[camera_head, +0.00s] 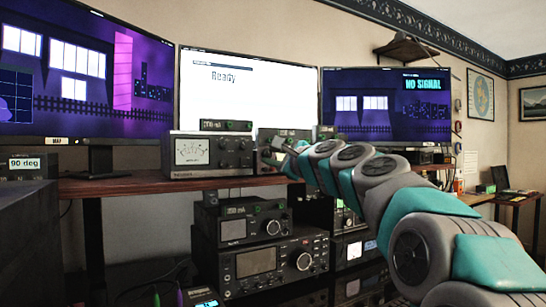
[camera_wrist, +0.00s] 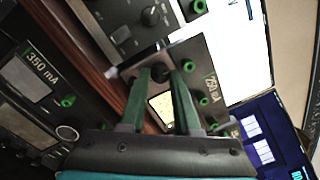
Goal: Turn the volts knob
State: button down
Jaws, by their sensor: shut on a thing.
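In the wrist view my gripper (camera_wrist: 161,74) has its two dark green fingers closed about a small dark knob (camera_wrist: 160,73) on the front of a grey meter box. The box's pale meter window (camera_wrist: 160,104) shows between the fingers. In the head view this meter box (camera_head: 268,139) stands on the desk shelf below the middle and right monitors. My arm reaches in from the right and covers much of its front, so the fingertips cannot be made out there.
Another meter box (camera_head: 210,153) stands just left, and its black knob (camera_wrist: 151,16) is close by in the wrist view. Small units with green knobs, one labelled 350 mA (camera_wrist: 40,70), sit around. Radios (camera_head: 262,262) fill the space below the shelf edge (camera_head: 120,184).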

jog(key=shift+f+m, duration=0.1)
jog(key=shift+m, duration=0.8)
jog(key=c, duration=0.6)
grip_release()
jog(key=b+v, duration=0.1)
jog(key=v, duration=0.6)
jog(key=shift+s+d, duration=0.2)
jog(key=shift+s, duration=0.15)
